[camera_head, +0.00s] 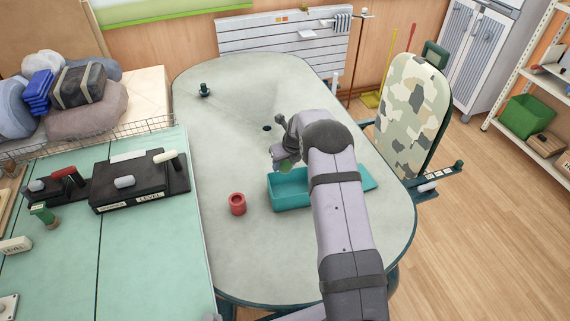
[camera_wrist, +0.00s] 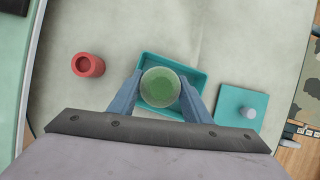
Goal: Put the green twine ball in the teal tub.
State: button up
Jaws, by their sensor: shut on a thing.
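The green twine ball (camera_wrist: 160,87) is between the fingers of my gripper (camera_wrist: 158,92), which is shut on it. In the head view the ball (camera_head: 285,166) shows only in part below my gripper (camera_head: 280,160), at the far side of the tub. The teal tub (camera_head: 291,200) stands open on the grey table, partly hidden by my arm. In the wrist view the ball appears over the opening of the tub (camera_wrist: 200,76). The ball looks held above it; the exact height is hard to tell.
A red cup-like cylinder (camera_head: 237,204) stands left of the tub. A teal square lid with a grey knob (camera_wrist: 243,107) lies right of the tub. A small dark green object (camera_head: 204,90) stands at the table's far left. The table's middle left is clear.

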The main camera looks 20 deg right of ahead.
dwell(0.3)
jog(key=b, duration=0.9)
send_over(283, 193)
jog(key=s, duration=0.2)
jog(key=shift+w+d+f, duration=0.1)
jog(key=shift+f, duration=3.5)
jog(key=shift+w+f, duration=0.1)
jog(key=shift+f, duration=3.5)
jog(key=shift+f+b, duration=0.5)
jog(key=o, duration=1.3)
jog(key=shift+o, duration=0.2)
jog(key=shift+r, duration=0.15)
jog(key=b+v, duration=0.1)
jog(key=v, duration=0.6)
jog(key=shift+s+d, duration=0.1)
jog(key=shift+s, duration=0.05)
